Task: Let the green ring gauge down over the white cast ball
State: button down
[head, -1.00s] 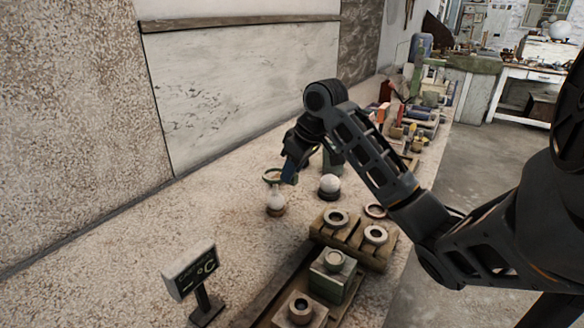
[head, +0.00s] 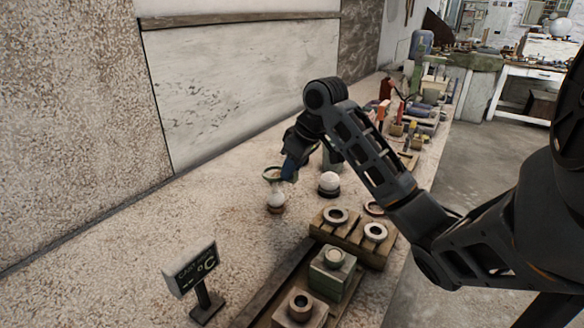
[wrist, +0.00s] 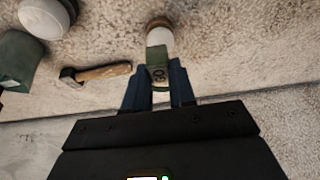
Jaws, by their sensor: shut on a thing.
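My gripper (head: 288,172) is shut on the green ring gauge (head: 271,174), held up over the bench. In the wrist view the ring gauge (wrist: 157,66) is between the fingers, its marked outer wall facing the camera. A white ball (head: 276,198) on a small brown base stands just below the ring in the head view. It also shows in the wrist view (wrist: 161,40), partly hidden by the ring. The ring is apart from this ball, not around it. A second white ball (head: 329,181) on a dark base stands to the right. I cannot tell the balls' material.
A hammer (wrist: 97,73) and a green block (wrist: 17,60) lie near the balls. Wooden blocks with rings (head: 353,235) and a green block (head: 332,270) stand in front. A small sign (head: 191,268) stands at front left. The bench left of the balls is clear.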

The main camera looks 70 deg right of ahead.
aim_at(292, 183)
jog(key=shift+f+b, duration=1.6)
jog(key=shift+f, duration=0.7)
jog(key=shift+f+b, duration=1.65)
jog(key=shift+f, duration=0.95)
dwell(0.4)
